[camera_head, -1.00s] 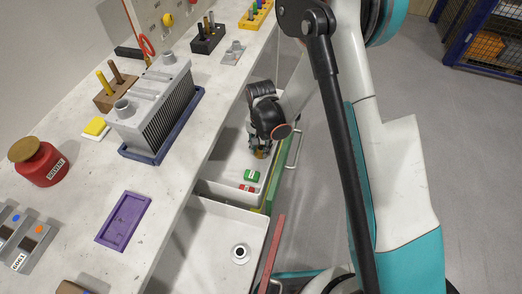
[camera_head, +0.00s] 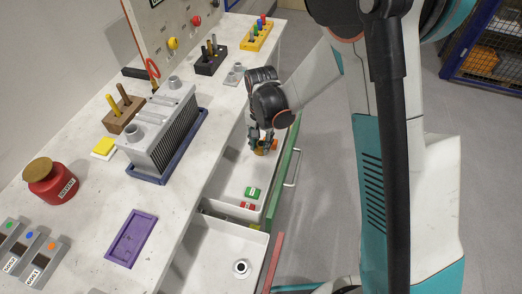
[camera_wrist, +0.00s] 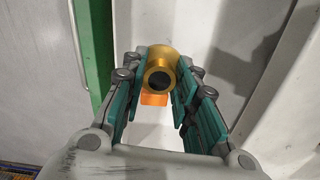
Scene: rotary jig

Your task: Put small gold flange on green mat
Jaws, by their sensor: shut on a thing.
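The small gold flange (camera_wrist: 160,73) is held between the teal finger pads of my gripper (camera_wrist: 158,84) in the wrist view, its round dark bore facing the camera. In the head view my gripper (camera_head: 262,143) is over the far part of the open drawer, and the gold flange (camera_head: 260,151) shows at its fingertips. Whether the flange touches the drawer floor is hard to tell. I cannot make out a green mat in either view.
The open drawer (camera_head: 228,190) has a green front (camera_head: 283,170) and holds an orange piece (camera_head: 274,145), a green block (camera_head: 252,193) and a red block (camera_head: 247,206). The bench (camera_head: 180,213) carries a finned grey unit (camera_head: 160,130), a purple tray (camera_head: 131,238) and a red jar (camera_head: 50,182).

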